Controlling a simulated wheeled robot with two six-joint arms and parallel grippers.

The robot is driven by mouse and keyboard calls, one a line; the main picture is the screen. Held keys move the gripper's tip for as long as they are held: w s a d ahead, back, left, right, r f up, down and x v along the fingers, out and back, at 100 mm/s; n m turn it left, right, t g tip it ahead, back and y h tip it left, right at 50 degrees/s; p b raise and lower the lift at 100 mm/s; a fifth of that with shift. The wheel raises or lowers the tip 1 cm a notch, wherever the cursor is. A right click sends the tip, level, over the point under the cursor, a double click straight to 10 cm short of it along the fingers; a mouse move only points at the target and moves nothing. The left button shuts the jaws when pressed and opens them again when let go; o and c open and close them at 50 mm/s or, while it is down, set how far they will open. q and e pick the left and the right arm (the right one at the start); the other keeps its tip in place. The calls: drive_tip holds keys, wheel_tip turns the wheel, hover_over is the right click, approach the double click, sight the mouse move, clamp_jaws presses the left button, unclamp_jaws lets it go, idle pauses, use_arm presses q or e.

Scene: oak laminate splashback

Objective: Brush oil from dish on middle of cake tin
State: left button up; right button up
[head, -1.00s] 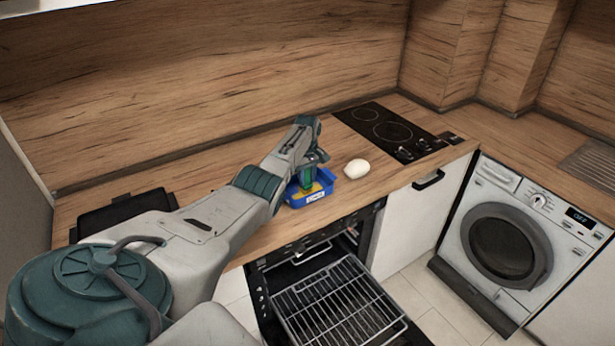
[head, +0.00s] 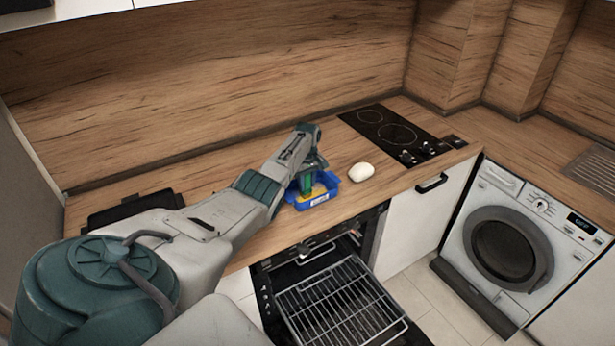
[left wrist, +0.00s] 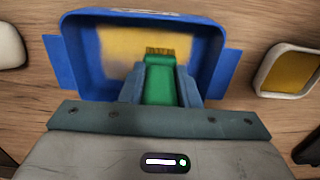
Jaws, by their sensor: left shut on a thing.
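A blue tin (head: 331,181) with side handles sits on the wooden counter. It shows large in the left wrist view (left wrist: 84,60), with a blurry yellow patch on its inner floor. My left gripper (left wrist: 161,92) is shut on a green brush (left wrist: 160,82). The brush's brown bristles lie over the yellow patch, inside the tin's outline; I cannot tell if they touch. In the head view my left gripper (head: 306,184) is above the tin. A small white dish (left wrist: 262,78) with yellow contents stands right of the tin in the wrist view. My right gripper is not in view.
A white rounded object (head: 361,172) lies right of the tin. A black hob (head: 395,134) is farther right. A dark flat item (head: 110,213) lies at the counter's left. Below the counter edge, an oven (head: 335,300) has its wire rack out.

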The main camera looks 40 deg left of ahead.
use_arm(q)
drive_tip(key=shift+s+a+p, duration=0.25)
drive_tip(key=shift+s+p, duration=0.15)
drive_tip(key=shift+s, duration=0.45)
drive_tip(key=shift+s, duration=0.1)
drive_tip(key=shift+s+a, duration=0.25)
drive_tip(key=shift+s, duration=0.65)
drive_tip(key=shift+w+a+b, duration=0.1)
drive_tip(key=shift+a+b, duration=0.2)
drive_tip(key=shift+a, duration=0.2)
